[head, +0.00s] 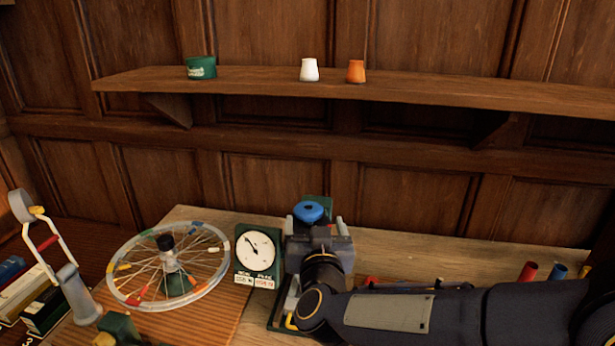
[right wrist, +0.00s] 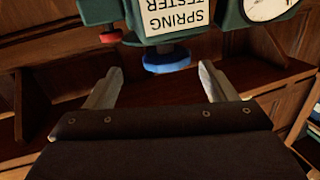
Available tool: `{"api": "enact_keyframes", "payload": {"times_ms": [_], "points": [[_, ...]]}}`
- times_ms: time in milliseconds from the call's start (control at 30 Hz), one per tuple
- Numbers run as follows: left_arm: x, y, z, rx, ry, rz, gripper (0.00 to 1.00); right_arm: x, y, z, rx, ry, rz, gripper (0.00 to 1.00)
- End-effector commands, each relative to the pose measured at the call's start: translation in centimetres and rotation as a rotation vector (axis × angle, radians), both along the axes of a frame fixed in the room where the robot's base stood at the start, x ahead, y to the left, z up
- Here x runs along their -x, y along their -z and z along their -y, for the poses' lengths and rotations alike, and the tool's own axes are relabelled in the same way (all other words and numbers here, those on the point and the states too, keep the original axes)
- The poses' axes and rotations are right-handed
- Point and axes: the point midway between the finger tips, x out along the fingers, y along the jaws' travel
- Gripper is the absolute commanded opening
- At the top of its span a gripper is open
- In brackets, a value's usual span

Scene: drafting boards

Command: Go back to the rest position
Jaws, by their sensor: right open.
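My right gripper (head: 316,226) reaches in from the right and stands over the spring tester. The spring tester is a green device with a round white dial (head: 258,249) and a blue knob (head: 309,211). In the right wrist view my right gripper (right wrist: 157,74) has its two fingers spread wide with nothing between the tips. The blue knob (right wrist: 167,62) and the tester's white label (right wrist: 172,18) lie just beyond the fingers, upside down. Whether a finger touches the knob is hard to tell. My arm hides much of the tester's lower part. My left gripper is not in view.
A spoked wheel (head: 116,284) with coloured clips stands left of the dial, and a grey tool with a red bar (head: 48,243) further left. A wall shelf (head: 440,88) holds a green tub (head: 201,68), a white cup (head: 309,70) and an orange cup (head: 356,71). Coloured tubes (head: 528,272) stand right.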

Motion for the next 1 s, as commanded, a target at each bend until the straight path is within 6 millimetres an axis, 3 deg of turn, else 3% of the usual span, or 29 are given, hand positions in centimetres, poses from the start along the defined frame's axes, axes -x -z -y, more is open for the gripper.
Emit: {"api": "enact_keyframes", "payload": {"times_ms": [133,267,467,600,800,1000], "points": [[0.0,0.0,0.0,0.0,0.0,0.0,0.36,1.1,-0.8,4.0,-0.122,-0.125,-0.093,0.78],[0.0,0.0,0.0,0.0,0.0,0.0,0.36,4.1,-0.3,7.3,-0.202,-0.239,-0.216,0.78],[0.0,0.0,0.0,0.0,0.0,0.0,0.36,11.5,2.8,12.1,-0.257,-0.327,-0.462,0.78],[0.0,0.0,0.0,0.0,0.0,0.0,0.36,18.1,6.4,15.2,-0.267,-0.303,-0.675,0.78],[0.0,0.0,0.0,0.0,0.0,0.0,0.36,25.6,10.8,18.2,-0.277,-0.198,-0.923,0.78],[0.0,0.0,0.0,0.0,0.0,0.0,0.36,28.7,12.5,19.2,-0.284,-0.138,-1.028,0.78]]}}
